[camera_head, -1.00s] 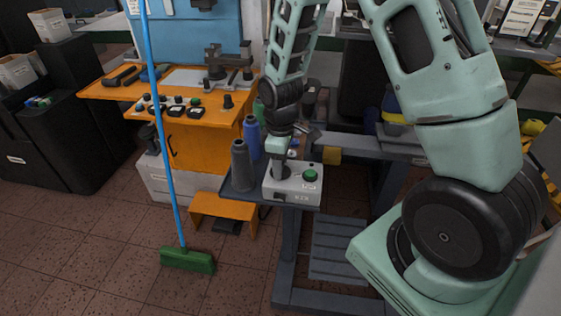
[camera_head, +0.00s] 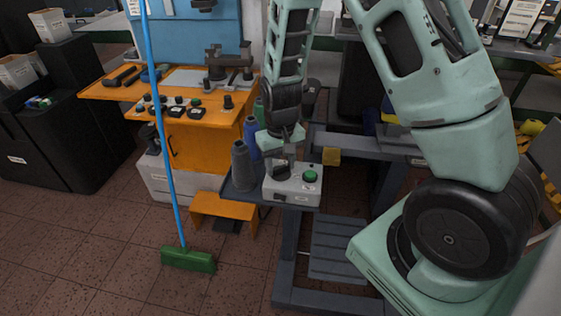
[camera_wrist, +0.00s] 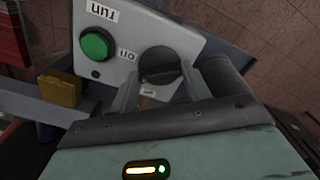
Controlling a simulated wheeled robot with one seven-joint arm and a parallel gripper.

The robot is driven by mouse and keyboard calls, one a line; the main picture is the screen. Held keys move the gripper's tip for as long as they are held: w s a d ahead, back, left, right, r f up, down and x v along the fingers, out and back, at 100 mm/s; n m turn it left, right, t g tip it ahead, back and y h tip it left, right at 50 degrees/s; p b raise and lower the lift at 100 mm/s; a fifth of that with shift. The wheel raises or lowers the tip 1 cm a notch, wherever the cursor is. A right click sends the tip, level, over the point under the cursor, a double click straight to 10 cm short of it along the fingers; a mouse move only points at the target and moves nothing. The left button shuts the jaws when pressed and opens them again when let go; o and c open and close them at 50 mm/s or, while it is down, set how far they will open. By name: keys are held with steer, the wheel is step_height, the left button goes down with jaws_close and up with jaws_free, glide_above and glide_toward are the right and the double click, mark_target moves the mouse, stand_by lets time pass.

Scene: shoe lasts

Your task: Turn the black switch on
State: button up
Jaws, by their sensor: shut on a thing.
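The control box (camera_head: 293,190) is a light grey box on a dark shelf. It carries a round green button (camera_head: 310,176), which also shows in the wrist view (camera_wrist: 95,45). The black switch (camera_wrist: 160,65) is a round dark knob beside the green button; in the head view it is mostly hidden by my gripper (camera_head: 282,165). In the wrist view my gripper (camera_wrist: 160,84) reaches the knob with one finger on each side and is shut on it. Labels on the box appear upside down there, one near the knob and one above the button.
Grey (camera_head: 242,166) and blue (camera_head: 251,135) spools stand left of the box. A yellow block (camera_head: 331,156) sits on the frame to its right. A blue-handled broom (camera_head: 187,259) stands in front of the orange workbench (camera_head: 195,118).

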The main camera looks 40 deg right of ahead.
mark_target(281, 166)
steer(key=m, duration=0.3)
steer(key=shift+r+m+p, duration=0.1)
steer(key=shift+m+p, duration=0.2)
steer(key=shift+p, duration=0.1)
steer(key=shift+m+p, duration=0.45)
steer(key=shift+m, duration=1.25)
steer(key=o, duration=1)
step_height(281, 166, up, 17)
steer(key=shift+r, duration=0.15)
